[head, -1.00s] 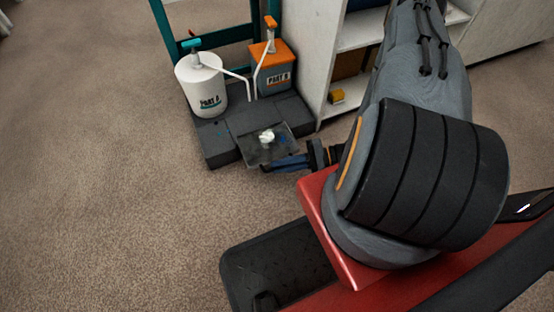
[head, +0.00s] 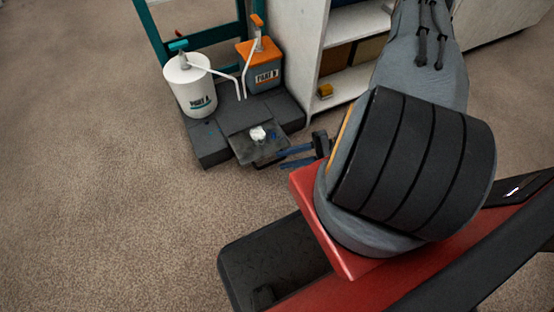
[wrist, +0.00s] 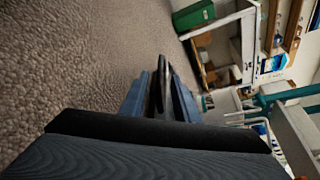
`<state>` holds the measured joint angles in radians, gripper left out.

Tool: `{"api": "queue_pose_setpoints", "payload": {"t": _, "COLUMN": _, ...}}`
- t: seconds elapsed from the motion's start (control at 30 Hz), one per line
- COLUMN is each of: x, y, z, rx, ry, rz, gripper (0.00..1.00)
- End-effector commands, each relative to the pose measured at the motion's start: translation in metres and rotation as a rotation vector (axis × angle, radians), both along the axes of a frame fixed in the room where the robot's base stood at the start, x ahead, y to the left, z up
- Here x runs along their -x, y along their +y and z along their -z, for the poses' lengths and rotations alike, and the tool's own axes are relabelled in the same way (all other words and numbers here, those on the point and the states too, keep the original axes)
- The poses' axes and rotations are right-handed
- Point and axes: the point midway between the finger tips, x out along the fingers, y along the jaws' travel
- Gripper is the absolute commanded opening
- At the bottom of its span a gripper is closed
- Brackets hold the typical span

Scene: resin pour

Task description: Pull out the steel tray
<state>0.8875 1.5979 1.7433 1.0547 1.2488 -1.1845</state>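The steel tray (head: 243,151) is a thin dark flat plate at the front of the low dark stand, jutting out past the stand's front edge. A small white cup (head: 258,134) stands on it. My gripper (head: 281,157) is at the tray's right side in the head view, its two blue fingers pointing at the tray with a gap between them. In the wrist view the blue fingers (wrist: 161,88) stand apart, with a dark narrow edge between or just beyond them. Whether they touch the tray is hard to see.
The dark stand (head: 208,145) carries a white PART A container (head: 191,90) and a grey-orange PART B container (head: 262,72), with white spouts. A pale shelf unit (head: 298,50) stands close to its right. Carpet (head: 90,170) is open to the left and in front.

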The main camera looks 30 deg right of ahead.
Motion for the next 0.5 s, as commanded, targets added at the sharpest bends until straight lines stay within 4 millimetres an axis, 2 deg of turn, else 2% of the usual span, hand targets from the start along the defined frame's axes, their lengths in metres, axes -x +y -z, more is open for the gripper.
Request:
{"api": "queue_pose_setpoints", "payload": {"t": 0.1, "x": 0.005, "y": -0.016, "z": -0.004, "rx": 0.001, "ry": -0.001, "rz": 0.003, "gripper": 0.28}}
{"api": "queue_pose_setpoints", "payload": {"t": 0.2, "x": 0.007, "y": -0.022, "z": -0.006, "rx": 0.0, "ry": -0.001, "rz": 0.001, "gripper": 0.28}}
{"api": "queue_pose_setpoints", "payload": {"t": 0.5, "x": 0.009, "y": -0.026, "z": -0.006, "rx": 0.0, "ry": 0.0, "rz": 0.0, "gripper": 0.28}}
